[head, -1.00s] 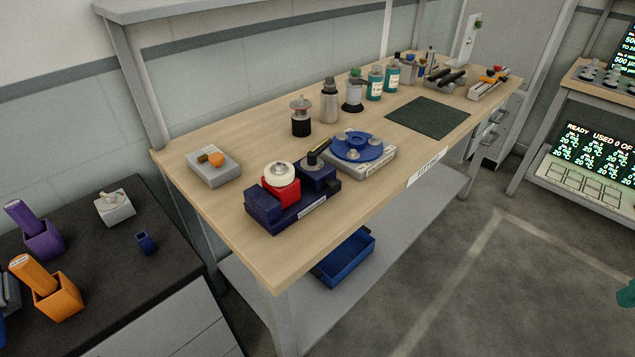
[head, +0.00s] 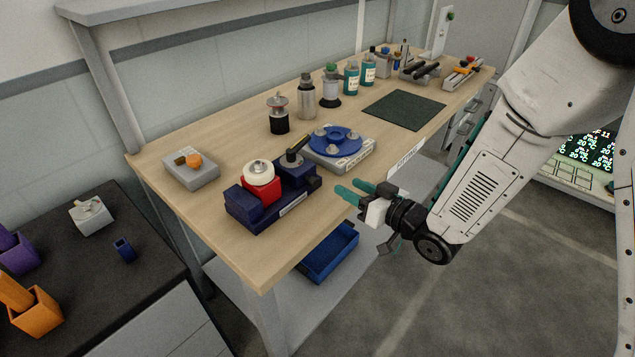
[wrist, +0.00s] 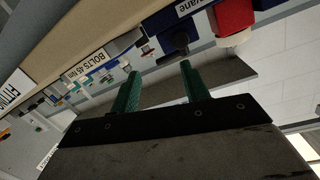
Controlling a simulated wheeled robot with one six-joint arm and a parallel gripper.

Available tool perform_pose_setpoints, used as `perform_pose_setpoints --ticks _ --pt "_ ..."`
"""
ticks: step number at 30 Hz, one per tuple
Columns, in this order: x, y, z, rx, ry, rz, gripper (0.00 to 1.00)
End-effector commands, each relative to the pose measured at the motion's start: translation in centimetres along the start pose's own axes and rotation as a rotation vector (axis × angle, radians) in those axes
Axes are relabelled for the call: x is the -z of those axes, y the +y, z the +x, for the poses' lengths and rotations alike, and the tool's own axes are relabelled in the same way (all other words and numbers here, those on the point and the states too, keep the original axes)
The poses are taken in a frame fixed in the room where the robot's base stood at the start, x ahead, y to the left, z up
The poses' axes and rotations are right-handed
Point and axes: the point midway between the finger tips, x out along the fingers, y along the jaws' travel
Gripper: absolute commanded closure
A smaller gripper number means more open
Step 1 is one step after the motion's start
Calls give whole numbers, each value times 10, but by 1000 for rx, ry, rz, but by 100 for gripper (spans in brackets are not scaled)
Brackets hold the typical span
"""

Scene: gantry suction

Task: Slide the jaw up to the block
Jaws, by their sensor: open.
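A dark blue vise (head: 285,205) stands near the front edge of the wooden bench. A red block (head: 264,190) sits in it, with a white round piece (head: 258,172) on top. One blue jaw (head: 240,204) is at the block's left. A blue jaw part (head: 298,174) with a black handle is at its right; I cannot tell whether either touches the block. My gripper (head: 354,190) is open and empty, its green fingers right of the vise, apart from it. In the wrist view, the red block (wrist: 234,14) shows at the top, beyond my gripper (wrist: 160,68).
A white fixture with a blue disc (head: 338,143) stands just behind the vise. A grey box (head: 191,170) with an orange knob is at the left. Bottles (head: 351,80) line the back. A blue bin (head: 328,252) is on the lower shelf. The bench front corner is clear.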

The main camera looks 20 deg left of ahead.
Motion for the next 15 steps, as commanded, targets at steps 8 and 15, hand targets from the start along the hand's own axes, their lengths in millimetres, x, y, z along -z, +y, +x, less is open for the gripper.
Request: perform_pose_setpoints --ticks 8,15 --pt "-18 -28 13 119 76 59 54" --pt "-14 -32 50 119 78 57 54"
